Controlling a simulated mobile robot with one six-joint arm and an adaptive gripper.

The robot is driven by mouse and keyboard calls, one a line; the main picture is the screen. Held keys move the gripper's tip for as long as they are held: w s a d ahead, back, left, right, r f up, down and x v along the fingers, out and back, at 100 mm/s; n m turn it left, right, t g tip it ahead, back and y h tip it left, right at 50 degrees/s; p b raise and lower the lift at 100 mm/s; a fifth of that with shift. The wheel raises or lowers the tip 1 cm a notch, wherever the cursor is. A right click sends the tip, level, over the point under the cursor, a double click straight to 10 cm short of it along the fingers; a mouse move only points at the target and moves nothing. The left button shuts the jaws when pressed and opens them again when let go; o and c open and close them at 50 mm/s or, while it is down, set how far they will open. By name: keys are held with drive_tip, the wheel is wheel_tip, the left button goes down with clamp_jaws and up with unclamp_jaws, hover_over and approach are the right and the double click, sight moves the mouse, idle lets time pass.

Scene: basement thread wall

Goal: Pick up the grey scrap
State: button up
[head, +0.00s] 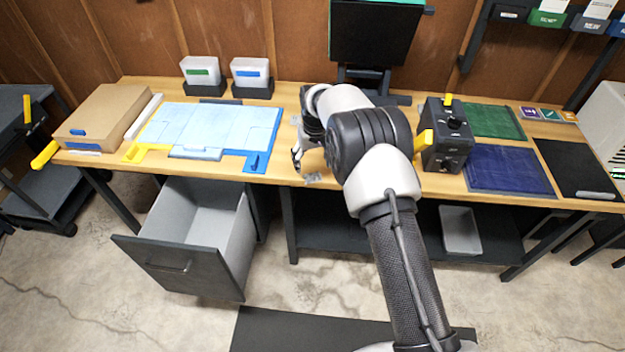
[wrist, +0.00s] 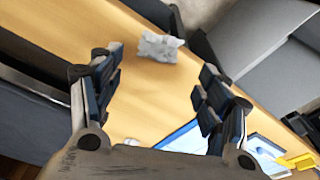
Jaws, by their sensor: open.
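The grey scrap (head: 314,177) lies on the wooden workbench near its front edge. In the wrist view the scrap (wrist: 160,46) looks pale and crumpled, and lies beyond the fingertips, roughly in line with the gap between them. My gripper (wrist: 157,85) is open with nothing between its fingers. In the head view my gripper (head: 298,158) is just left of and behind the scrap, partly hidden by my own arm.
The workbench (head: 290,120) carries a blue-and-white board (head: 210,128) to the left and a black box (head: 446,135) to the right. An open drawer (head: 190,235) juts out at the front left. A cardboard box (head: 105,117) stands at the far left.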

sight(313, 175)
drive_tip(key=f, duration=0.2)
drive_tip(key=f+b, duration=0.1)
drive_tip(key=f, duration=0.1)
drive_tip(key=f+b, duration=0.1)
drive_tip(key=f, duration=0.1)
drive_tip(key=shift+w+f, duration=0.2)
drive_tip(key=shift+w, duration=0.15)
drive_tip(key=shift+r, duration=0.1)
drive_tip(key=c, duration=0.8)
